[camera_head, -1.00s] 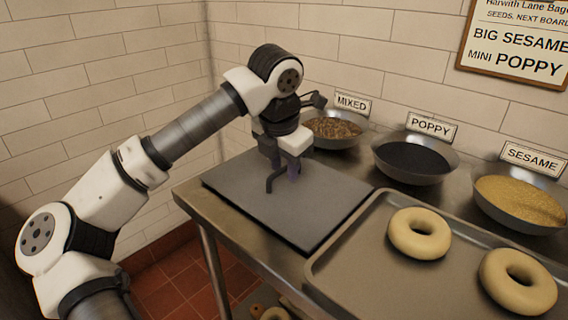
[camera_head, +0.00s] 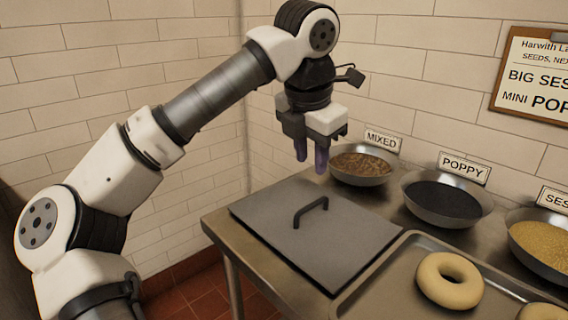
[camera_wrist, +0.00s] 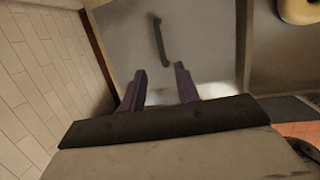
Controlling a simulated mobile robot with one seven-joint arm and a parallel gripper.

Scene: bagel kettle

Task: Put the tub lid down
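The tub lid (camera_head: 338,247) is a flat grey square plate with a dark bar handle (camera_head: 310,211) standing up at its middle. It lies flat on the steel table at the left end. My gripper (camera_head: 311,168) is above the lid's back part, clear of the handle, with fingers pointing down. In the wrist view the two purple-grey fingers (camera_wrist: 158,84) stand apart with nothing between them. The lid (camera_wrist: 197,45) and its handle (camera_wrist: 160,38) show beyond the fingertips there. Whatever is under the lid is hidden.
Bowls of mixed seeds (camera_head: 362,164), poppy (camera_head: 444,200) and sesame (camera_head: 545,242) stand along the back wall, with label cards behind. A metal tray (camera_head: 402,262) with bagels (camera_head: 449,280) lies right of the lid. A tiled wall is close on the left.

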